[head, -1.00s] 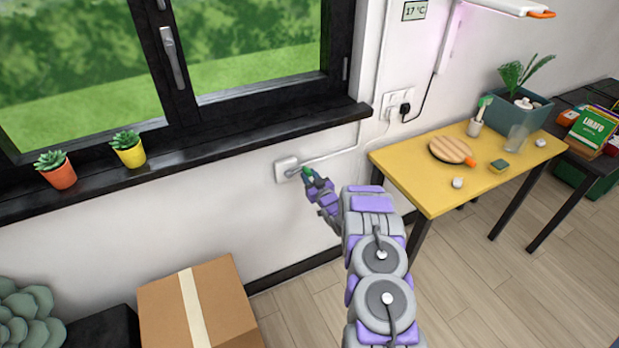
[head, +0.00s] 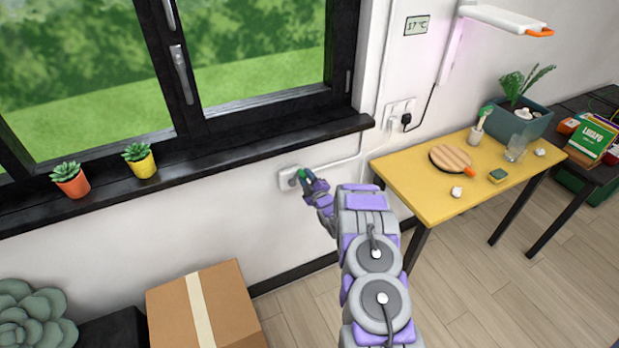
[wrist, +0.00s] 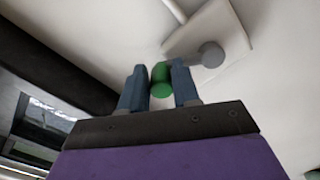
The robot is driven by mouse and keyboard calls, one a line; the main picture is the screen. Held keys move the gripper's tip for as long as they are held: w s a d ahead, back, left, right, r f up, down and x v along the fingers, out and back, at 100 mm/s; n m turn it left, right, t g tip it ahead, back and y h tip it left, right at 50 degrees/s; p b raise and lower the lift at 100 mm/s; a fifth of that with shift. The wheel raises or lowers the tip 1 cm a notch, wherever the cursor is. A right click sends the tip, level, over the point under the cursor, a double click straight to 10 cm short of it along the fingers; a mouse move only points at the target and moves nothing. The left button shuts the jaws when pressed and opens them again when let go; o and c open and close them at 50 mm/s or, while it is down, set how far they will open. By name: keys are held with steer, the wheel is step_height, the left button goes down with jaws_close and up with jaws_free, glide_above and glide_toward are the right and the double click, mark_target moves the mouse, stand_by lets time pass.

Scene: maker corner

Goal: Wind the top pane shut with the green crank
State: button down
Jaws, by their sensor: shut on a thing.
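The green crank knob (wrist: 161,80) sits between the two fingers of my gripper (wrist: 160,85) in the wrist view. A grey crank arm (wrist: 208,56) runs from the knob to a white wall box (wrist: 228,28). In the head view my gripper (head: 305,176) is at the white wall box (head: 287,180) below the window sill, shut on the green crank knob (head: 302,173), which is partly hidden by the fingers. The top pane is out of the head view; only the lower window panes (head: 255,50) with a dark frame show.
A dark sill (head: 220,150) juts out above the crank, with an orange pot (head: 73,185) and a yellow pot (head: 143,166) on it. A yellow table (head: 430,205) stands right of my arm. A cardboard box (head: 235,305) is on the floor below left.

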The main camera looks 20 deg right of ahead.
mark_target(295, 180)
steer(key=shift+s+a+r+n+p, duration=0.15)
steer(key=shift+a+n+p, duration=0.45)
steer(key=shift+n, duration=0.75)
steer(key=shift+w+a+r+n+p, duration=0.1)
steer(key=shift+a+r+n+p, duration=0.15)
steer(key=shift+a+n, duration=0.95)
steer(key=shift+s+a+r+n+p, duration=0.1)
steer(key=shift+a+n+p, duration=0.4)
steer(key=shift+n, duration=1.05)
steer(key=c, duration=0.9)
jaws_free()
steer(key=shift+f, duration=0.1)
